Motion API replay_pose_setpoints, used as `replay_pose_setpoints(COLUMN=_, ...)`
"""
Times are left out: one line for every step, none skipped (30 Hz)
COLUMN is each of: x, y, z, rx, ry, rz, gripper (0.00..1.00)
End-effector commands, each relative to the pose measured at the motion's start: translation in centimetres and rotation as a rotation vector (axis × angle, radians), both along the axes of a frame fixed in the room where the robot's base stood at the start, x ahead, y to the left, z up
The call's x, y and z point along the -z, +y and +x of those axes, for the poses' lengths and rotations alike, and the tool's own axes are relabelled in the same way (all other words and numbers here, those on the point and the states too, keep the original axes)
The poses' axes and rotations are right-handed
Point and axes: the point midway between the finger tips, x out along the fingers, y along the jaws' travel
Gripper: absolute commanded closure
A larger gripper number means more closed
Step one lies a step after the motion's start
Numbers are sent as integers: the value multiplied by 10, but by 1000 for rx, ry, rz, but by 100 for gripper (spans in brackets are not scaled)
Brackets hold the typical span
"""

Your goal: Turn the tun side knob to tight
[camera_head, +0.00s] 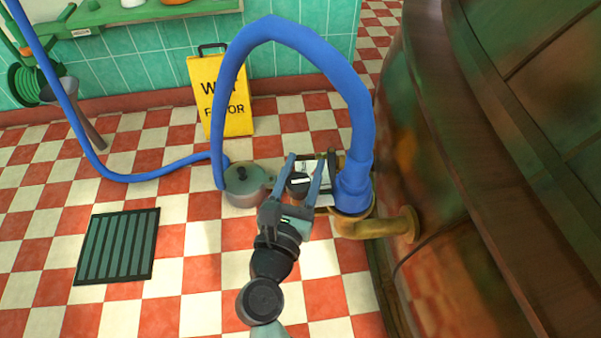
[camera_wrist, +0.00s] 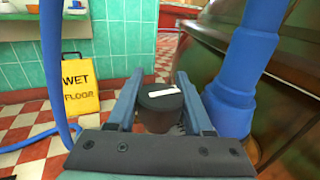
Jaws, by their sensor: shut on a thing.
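The side knob (camera_head: 299,186) is a dark round knob with a white bar mark on its top. It sits beside the tun's (camera_head: 440,200) brass outlet pipe, in front of a pale plate. In the wrist view the knob (camera_wrist: 158,112) lies between the blue-grey fingers, its white mark nearly crosswise, tilted up slightly to the right. My gripper (camera_head: 304,166) is shut on the knob, with one finger on each side; it also shows in the wrist view (camera_wrist: 160,80). Any lettering by the knob is too small or hidden to read.
A thick blue hose (camera_head: 355,120) arches up from the brass pipe (camera_head: 385,226), close right of my gripper. A grey lidded pot (camera_head: 244,187) stands left. A yellow wet-floor sign (camera_head: 220,100) is behind. A drain grate (camera_head: 118,246) lies in the open tiled floor.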

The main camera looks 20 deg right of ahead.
Motion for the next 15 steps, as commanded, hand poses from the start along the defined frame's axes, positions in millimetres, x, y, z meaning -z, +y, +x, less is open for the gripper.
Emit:
replay_pose_setpoints(x=2, y=1, z=0, rx=14, ry=1, rz=1, gripper=100)
replay_pose_setpoints(x=2, y=0, z=0, rx=23, ry=1, rz=1, gripper=100)
replay_pose_setpoints(x=2, y=0, z=0, rx=33, ry=2, rz=1, gripper=100)
replay_pose_setpoints(x=2, y=0, z=-1, rx=40, ry=2, rz=1, gripper=100)
replay_pose_setpoints(x=1, y=0, z=0, rx=45, ry=2, rz=1, gripper=100)
replay_pose_setpoints(x=1, y=0, z=-1, rx=51, ry=2, rz=1, gripper=100)
replay_pose_setpoints(x=1, y=-1, z=-1, rx=56, ry=2, rz=1, gripper=100)
replay_pose_setpoints(x=1, y=-1, z=-1, rx=58, ry=2, rz=1, gripper=100)
replay_pose_setpoints(x=1, y=-1, z=-1, rx=61, ry=2, rz=1, gripper=100)
replay_pose_setpoints(x=1, y=-1, z=-1, rx=63, ry=2, rz=1, gripper=100)
replay_pose_setpoints(x=1, y=-1, z=-1, rx=64, ry=2, rz=1, gripper=100)
replay_pose_setpoints(x=1, y=-1, z=-1, rx=65, ry=2, rz=1, gripper=100)
replay_pose_setpoints(x=1, y=-1, z=-1, rx=65, ry=2, rz=1, gripper=100)
replay_pose_setpoints(x=1, y=-1, z=-1, rx=65, ry=2, rz=1, gripper=100)
replay_pose_setpoints(x=1, y=-1, z=-1, rx=65, ry=2, rz=1, gripper=100)
